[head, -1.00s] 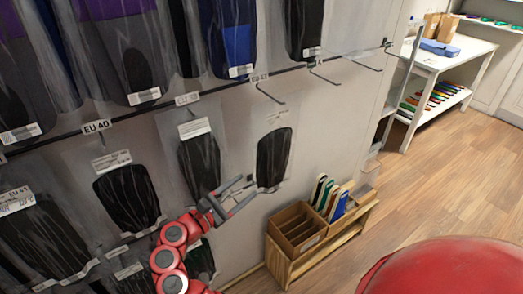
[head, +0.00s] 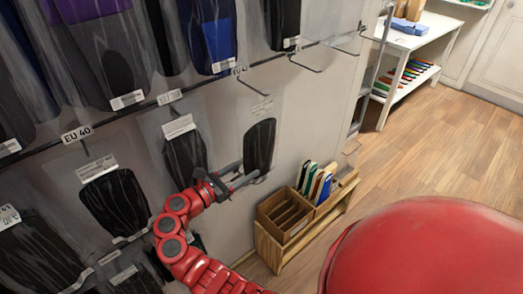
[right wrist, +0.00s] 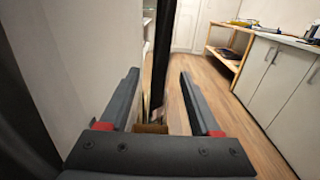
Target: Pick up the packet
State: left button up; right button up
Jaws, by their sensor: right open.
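The packet (head: 259,145), a clear bag with a black insole and a white label, hangs on the wall rack in the middle of the head view. My right gripper (head: 248,174) is open, with its fingers at the packet's lower part. In the right wrist view the packet (right wrist: 161,55) appears nearly edge-on as a thin dark upright strip. It lies between the two spread fingers of my right gripper (right wrist: 159,76), with room on both sides. Whether a finger touches it cannot be told. My left gripper is not in view.
Other hanging packets (head: 114,203) crowd the rack to the left. Empty hooks (head: 305,63) stick out above. A white table (head: 425,38) is at the back right. Wood floor lies open at right.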

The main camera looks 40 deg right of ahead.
aim_at(261, 159)
jog(key=d, duration=0.6)
jog(key=shift+w+d, duration=0.3)
jog(key=shift+d, duration=0.05)
grip_shut()
